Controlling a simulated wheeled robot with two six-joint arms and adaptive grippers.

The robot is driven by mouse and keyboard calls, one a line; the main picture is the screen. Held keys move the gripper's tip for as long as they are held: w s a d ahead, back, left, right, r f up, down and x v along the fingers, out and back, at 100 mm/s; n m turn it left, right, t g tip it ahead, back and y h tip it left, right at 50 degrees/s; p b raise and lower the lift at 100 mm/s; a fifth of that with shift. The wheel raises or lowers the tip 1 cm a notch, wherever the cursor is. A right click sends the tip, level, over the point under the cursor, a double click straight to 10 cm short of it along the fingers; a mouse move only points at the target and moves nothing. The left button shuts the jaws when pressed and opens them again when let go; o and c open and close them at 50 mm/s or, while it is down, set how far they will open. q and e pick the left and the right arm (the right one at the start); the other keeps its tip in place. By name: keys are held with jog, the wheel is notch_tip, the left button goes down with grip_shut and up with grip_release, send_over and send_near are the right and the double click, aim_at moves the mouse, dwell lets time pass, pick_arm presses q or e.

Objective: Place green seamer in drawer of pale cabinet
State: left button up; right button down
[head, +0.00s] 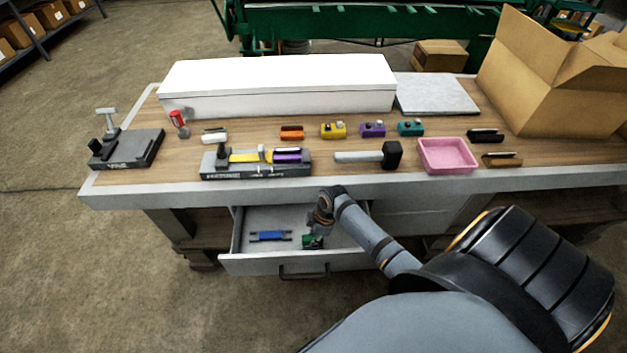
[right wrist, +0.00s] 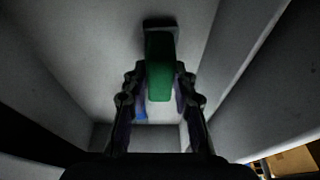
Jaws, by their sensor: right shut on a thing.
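The pale drawer (head: 250,262) under the workbench is pulled open. My right gripper (head: 316,232) reaches down into it from above. It is shut on the green seamer (head: 309,243), which is at or just above the drawer floor; I cannot tell if it touches. In the right wrist view the green seamer (right wrist: 159,70) stands between the two fingers of my right gripper (right wrist: 158,80), with a dark end beyond it. A blue tool (head: 268,236) lies in the drawer, left of the seamer. My left gripper is not in view.
The bench top (head: 120,183) holds a pink tray (head: 447,155), a black-headed mallet (head: 391,155), a grey tool holder (head: 215,165) and several small coloured tools. An open cardboard box (head: 545,85) stands at the back right. The floor left of the drawer is clear.

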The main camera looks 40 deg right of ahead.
jog(key=c, duration=1.1)
grip_release()
jog(key=shift+f, duration=0.15)
jog(key=shift+r, duration=0.25)
jog(key=p+v, duration=0.1)
jog(key=v, duration=1.1)
jog(key=shift+w, duration=0.1)
